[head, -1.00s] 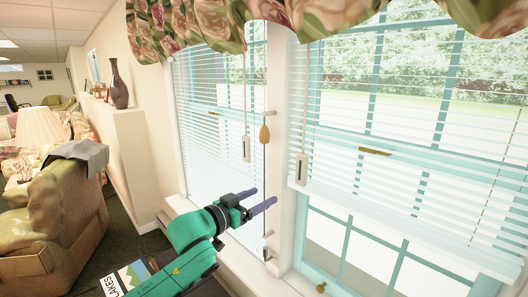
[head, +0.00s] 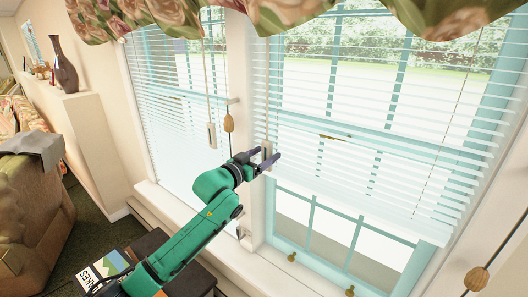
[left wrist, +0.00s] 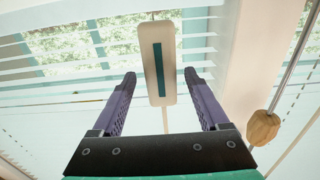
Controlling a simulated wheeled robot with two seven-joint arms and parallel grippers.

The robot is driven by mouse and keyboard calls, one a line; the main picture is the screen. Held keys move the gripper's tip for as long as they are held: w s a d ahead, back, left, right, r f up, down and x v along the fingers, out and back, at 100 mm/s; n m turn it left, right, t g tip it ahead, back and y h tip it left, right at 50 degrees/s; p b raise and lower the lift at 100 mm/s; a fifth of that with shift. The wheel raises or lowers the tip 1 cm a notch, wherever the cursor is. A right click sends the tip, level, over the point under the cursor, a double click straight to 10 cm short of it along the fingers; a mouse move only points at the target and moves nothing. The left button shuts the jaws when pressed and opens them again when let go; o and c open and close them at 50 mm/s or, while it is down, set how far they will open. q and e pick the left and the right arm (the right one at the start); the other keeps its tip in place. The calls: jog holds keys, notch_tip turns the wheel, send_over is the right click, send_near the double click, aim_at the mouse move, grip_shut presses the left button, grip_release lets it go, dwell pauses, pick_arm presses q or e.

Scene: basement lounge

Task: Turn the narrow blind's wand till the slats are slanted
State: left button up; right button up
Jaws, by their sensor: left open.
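The wand of the right-hand blind ends in a pale handle with a dark teal stripe (head: 267,148). This handle also shows in the left wrist view (left wrist: 157,80), hanging upright. My left gripper (head: 267,155) is open, its purple fingers on either side of the handle in view, with gaps on both sides. The right-hand blind's slats (head: 390,150) are apart and the garden shows between them. The left-hand blind (head: 165,90) looks narrower in the head view; its similar pale handle (head: 212,136) hangs free. My right gripper is out of view.
A wooden knob (head: 228,123) hangs on a thin rod between the windows, close right of my fingers in the left wrist view. Another wooden knob (head: 478,278) is at lower right. A dark vase (head: 64,66) stands on the ledge at left. Window frames and sill lie close behind.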

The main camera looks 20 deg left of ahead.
pick_arm(q)
jog(key=shift+c, duration=0.3)
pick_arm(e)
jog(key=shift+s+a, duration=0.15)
pick_arm(q)
jog(key=shift+f, duration=0.1)
grip_shut()
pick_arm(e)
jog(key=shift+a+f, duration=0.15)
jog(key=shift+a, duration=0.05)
